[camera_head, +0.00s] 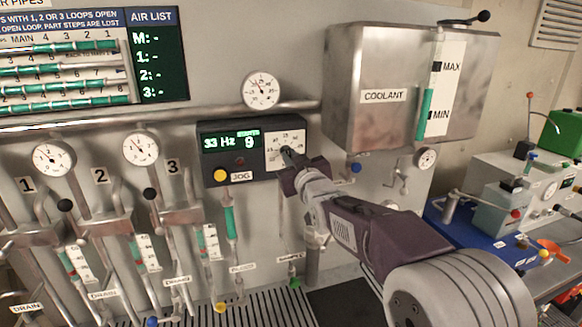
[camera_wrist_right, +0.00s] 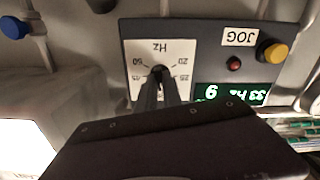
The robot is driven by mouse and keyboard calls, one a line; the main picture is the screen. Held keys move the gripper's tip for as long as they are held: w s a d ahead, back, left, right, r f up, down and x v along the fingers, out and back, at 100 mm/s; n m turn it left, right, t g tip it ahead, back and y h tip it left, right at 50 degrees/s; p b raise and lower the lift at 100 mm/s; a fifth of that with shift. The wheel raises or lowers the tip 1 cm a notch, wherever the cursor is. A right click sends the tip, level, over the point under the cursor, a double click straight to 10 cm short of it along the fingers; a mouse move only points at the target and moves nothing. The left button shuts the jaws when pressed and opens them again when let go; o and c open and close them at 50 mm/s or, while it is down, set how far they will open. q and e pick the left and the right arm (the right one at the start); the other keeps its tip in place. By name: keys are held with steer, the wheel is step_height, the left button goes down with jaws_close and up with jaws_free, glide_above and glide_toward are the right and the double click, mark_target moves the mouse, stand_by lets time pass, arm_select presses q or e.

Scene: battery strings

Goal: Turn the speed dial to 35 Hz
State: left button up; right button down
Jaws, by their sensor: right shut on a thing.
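The speed dial (camera_wrist_right: 160,71) sits on a white scale plate (camera_head: 290,137) marked in Hz, on the right part of a dark control box (camera_head: 210,128) on the wall. The green display (camera_head: 229,141) reads 33 Hz, with a 9 under a small label beside it. My right gripper (camera_head: 287,155) reaches in from the lower right and is shut on the dial; its fingers (camera_wrist_right: 160,90) cover the knob and part of the scale, so the pointer is hard to see. My left gripper is not in view.
A yellow button (camera_head: 220,175) beside the JOG label and a small red button (camera_head: 240,162) are on the same box. A coolant tank (camera_head: 385,90) hangs to the right. Gauges, pipes and valves (camera_head: 65,205) fill the wall to the left. A green can (camera_head: 563,132) stands far right.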

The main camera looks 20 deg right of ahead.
steer(key=shift+r+m+b, duration=0.1)
steer(key=shift+m+b, duration=0.5)
steer(key=shift+m, duration=0.6)
steer(key=c, duration=1.5)
jaws_free()
steer(key=shift+s, duration=0.1)
steer(key=s+b, duration=0.3)
steer(key=s, duration=0.5)
steer(key=shift+s+d+b, duration=0.15)
steer(key=shift+s+b, duration=0.15)
steer(key=shift+s, duration=0.1)
